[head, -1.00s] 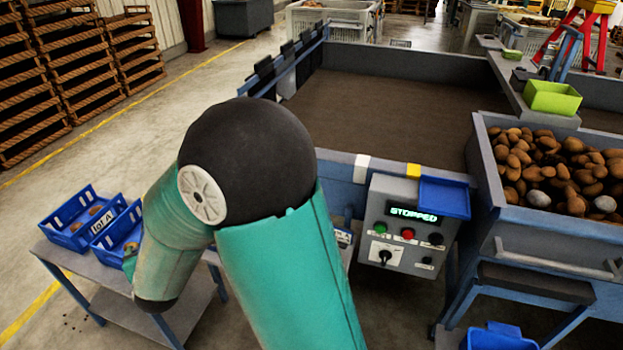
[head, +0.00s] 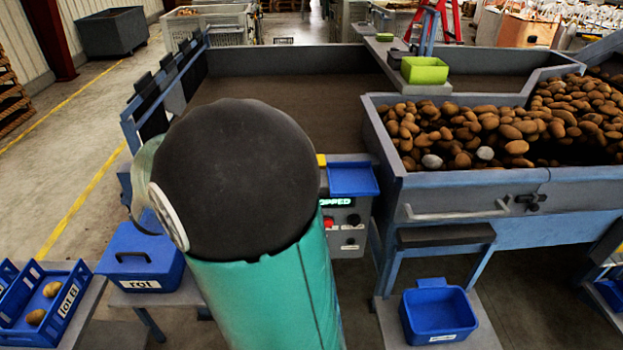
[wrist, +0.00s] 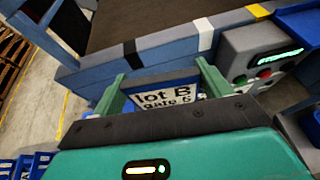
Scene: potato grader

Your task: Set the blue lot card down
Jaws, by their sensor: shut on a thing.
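The blue lot card (wrist: 165,98), with a white face reading "lot B gate 5", is between the two green fingers of my gripper (wrist: 160,76) in the wrist view. My gripper is shut on it, and its text faces the wrist camera. Behind the card is the blue-grey side of the grader table (wrist: 172,48). In the head view my own arm hides the gripper and the card. A shallow blue tray (head: 352,180) sits on top of the grey control box (head: 347,242), right of my arm.
At lower left are a blue crate marked lot B (head: 70,302) with potatoes and a closed blue box (head: 140,250). A potato-filled hopper (head: 480,195) stands at right. An empty blue bin (head: 437,312) sits low in front.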

